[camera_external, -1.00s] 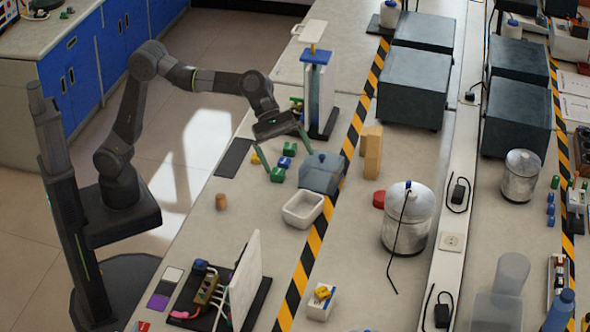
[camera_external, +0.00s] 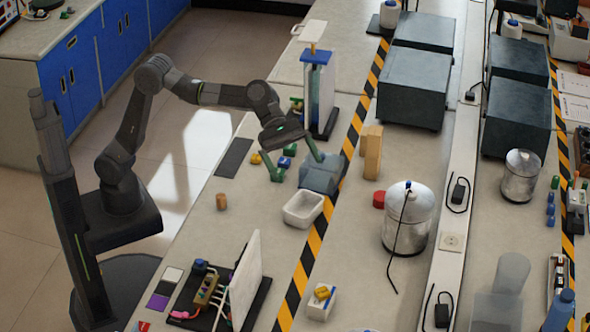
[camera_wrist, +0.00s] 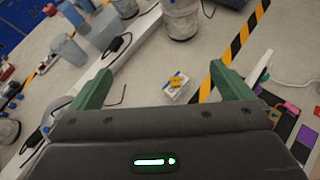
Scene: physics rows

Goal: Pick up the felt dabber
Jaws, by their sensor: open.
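I cannot tell for sure which thing is the felt dabber. A small brown cylinder (camera_external: 221,201) stands alone nearer the bench's left edge. My gripper is open, its green fingers spread and pointing down, low over the bench among the blocks and beside a grey-blue box (camera_external: 320,177). In the wrist view my gripper (camera_wrist: 161,72) shows nothing held between the fingers; what lies just under the palm is hidden.
A white tray (camera_external: 289,217) sits in front of the grey-blue box. A blue-topped stand (camera_external: 318,57) rises behind my gripper. A white upright panel (camera_external: 246,280) stands at the front. A white box with yellow pieces (camera_external: 314,309) is beyond the striped tape. Bench around the brown cylinder is clear.

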